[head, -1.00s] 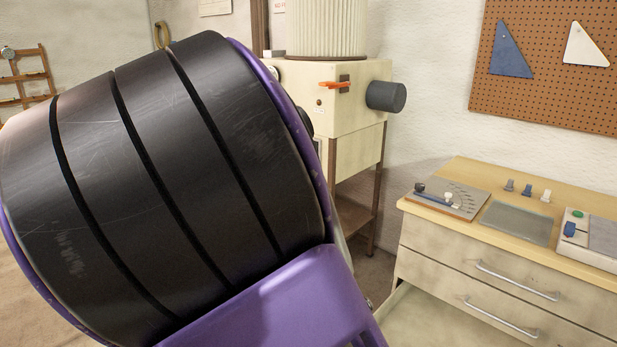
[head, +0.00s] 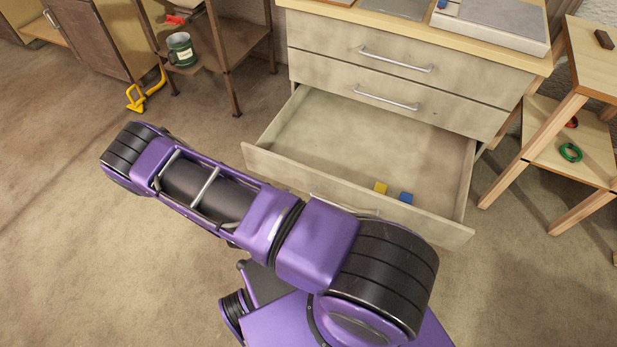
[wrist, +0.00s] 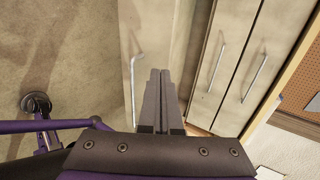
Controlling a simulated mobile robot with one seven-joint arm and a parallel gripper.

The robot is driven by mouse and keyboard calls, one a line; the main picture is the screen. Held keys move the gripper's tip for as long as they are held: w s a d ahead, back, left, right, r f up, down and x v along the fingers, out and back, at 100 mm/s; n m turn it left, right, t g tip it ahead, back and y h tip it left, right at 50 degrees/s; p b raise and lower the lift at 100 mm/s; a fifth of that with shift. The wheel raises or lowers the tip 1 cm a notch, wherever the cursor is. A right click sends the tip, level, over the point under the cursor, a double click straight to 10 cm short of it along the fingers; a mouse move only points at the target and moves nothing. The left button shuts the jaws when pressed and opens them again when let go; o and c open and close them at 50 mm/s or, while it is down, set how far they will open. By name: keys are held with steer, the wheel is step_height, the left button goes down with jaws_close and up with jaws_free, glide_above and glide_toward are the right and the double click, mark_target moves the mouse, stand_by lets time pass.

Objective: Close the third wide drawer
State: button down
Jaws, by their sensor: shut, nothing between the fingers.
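The third wide drawer (head: 285,172) stands pulled out below two shut wide drawers in the head view. A yellow block (head: 380,188) and a blue block (head: 406,197) lie inside it near its front. Its bar handle (head: 343,205) is partly hidden by my arm. In the wrist view my gripper (wrist: 160,76) is shut and empty, its fingertips overlapping the pale drawer front (wrist: 155,30), beside the handle (wrist: 136,70). I cannot tell whether they touch it. My gripper is hidden behind my arm in the head view.
The two upper drawers (head: 350,55) are flush, with metal handles. A wooden stand (head: 560,130) is close on the right. A shelf with a green mug (head: 181,50) and a yellow clamp-like object (head: 146,92) are at the left.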

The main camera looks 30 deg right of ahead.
steer(key=b, duration=0.2)
glide_toward(307, 171)
steer(key=x, duration=0.5)
steer(key=shift+f, duration=0.5)
steer(key=shift+w+d+r, duration=0.1)
steer(key=shift+w+d, duration=0.3)
steer(key=shift+d, duration=0.1)
